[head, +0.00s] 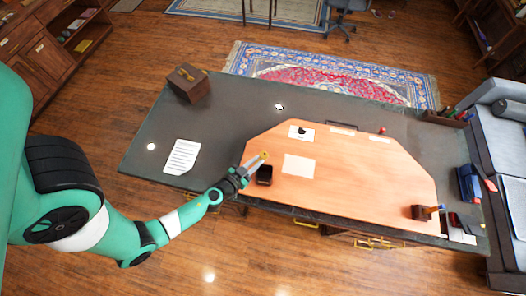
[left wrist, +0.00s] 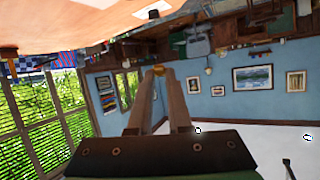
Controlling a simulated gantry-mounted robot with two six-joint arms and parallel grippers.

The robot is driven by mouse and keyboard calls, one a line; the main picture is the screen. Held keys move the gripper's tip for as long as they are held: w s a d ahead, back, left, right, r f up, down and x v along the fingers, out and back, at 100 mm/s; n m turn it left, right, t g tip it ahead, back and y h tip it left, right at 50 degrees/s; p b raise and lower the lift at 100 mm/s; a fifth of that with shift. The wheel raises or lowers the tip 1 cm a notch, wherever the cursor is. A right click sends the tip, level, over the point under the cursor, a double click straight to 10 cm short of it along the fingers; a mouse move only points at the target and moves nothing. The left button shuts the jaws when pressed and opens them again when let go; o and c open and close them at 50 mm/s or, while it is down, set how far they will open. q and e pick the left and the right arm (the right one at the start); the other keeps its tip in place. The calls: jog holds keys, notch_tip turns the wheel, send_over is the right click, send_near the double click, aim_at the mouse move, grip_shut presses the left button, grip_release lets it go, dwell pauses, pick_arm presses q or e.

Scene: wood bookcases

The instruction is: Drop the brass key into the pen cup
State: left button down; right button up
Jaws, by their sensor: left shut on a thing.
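My left gripper (head: 258,159) reaches in from the left over the desk's front left part. It is shut on the small yellow brass key (head: 264,154) at its fingertips. In the left wrist view the two fingers (left wrist: 160,80) close together on the key (left wrist: 158,70), of which only a small yellow end shows. A dark cup (head: 264,176), which looks like the pen cup, stands on the tan desk pad just below and right of the fingertips in the head view. The gripper and key appear apart from it. My right gripper is not in view.
The dark desk (head: 140,140) carries a tan pad (head: 345,190) with a paper sheet (head: 299,165) beside the cup. A brown box (head: 188,84) stands at the back left and a white page (head: 182,157) lies at left. A small brown holder (head: 419,212) stands at right.

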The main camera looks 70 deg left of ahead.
pick_arm(q)
notch_tip(320, 180, down, 6)
jog(key=b, duration=0.5)
jog(key=c, duration=0.8)
grip_release()
jog(key=shift+o, duration=0.2)
jog(key=v, duration=1.1)
jog(key=shift+s+d+r, duration=0.15)
jog(key=shift+s+r, duration=0.05)
